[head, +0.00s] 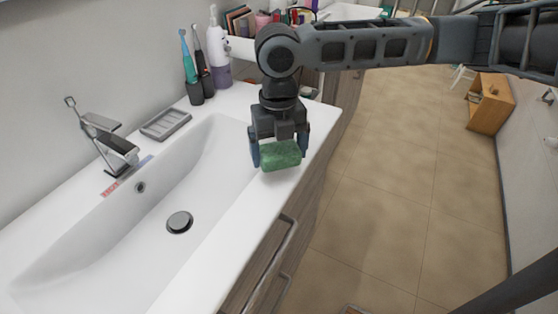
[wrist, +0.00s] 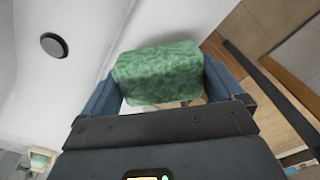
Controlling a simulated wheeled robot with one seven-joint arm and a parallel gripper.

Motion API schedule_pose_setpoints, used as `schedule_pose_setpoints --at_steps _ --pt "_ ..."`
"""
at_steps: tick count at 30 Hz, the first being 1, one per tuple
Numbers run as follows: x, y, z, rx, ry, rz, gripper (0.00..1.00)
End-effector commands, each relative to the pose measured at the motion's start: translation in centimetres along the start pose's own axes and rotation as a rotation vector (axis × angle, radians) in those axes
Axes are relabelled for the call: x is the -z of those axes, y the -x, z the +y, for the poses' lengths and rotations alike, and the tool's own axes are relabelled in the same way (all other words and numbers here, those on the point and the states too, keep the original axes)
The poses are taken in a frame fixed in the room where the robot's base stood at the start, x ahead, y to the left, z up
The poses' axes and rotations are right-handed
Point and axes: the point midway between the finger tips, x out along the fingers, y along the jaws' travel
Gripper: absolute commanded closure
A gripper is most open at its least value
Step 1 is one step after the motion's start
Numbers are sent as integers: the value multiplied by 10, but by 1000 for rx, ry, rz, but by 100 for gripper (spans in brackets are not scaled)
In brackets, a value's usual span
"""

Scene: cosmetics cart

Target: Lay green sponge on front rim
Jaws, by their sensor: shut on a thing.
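The green sponge (head: 281,156) is a mottled green block held between the two fingers of my gripper (head: 280,150). In the head view it is at or just above the white front rim (head: 236,224) of the sink, near the rim's far end. I cannot tell whether its underside touches the rim. In the wrist view the sponge (wrist: 158,73) spans the space between the blue fingers of my gripper (wrist: 160,88), with the white rim behind it.
The sink basin (head: 140,240) with its drain (head: 180,222) lies left of the rim. A faucet (head: 108,145), a grey soap dish (head: 166,124) and a toothbrush cup (head: 195,92) stand along the back. A drawer handle (head: 274,262) is below the rim; tiled floor lies right.

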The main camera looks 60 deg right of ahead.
Motion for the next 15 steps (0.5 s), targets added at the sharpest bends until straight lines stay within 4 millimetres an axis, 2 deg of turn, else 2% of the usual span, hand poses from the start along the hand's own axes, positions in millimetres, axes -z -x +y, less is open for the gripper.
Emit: schedule_pose_setpoints --at_steps 9,15 --pt "-1 -35 0 1 -2 2 30" --pt "-2 -40 0 0 0 -1 30"
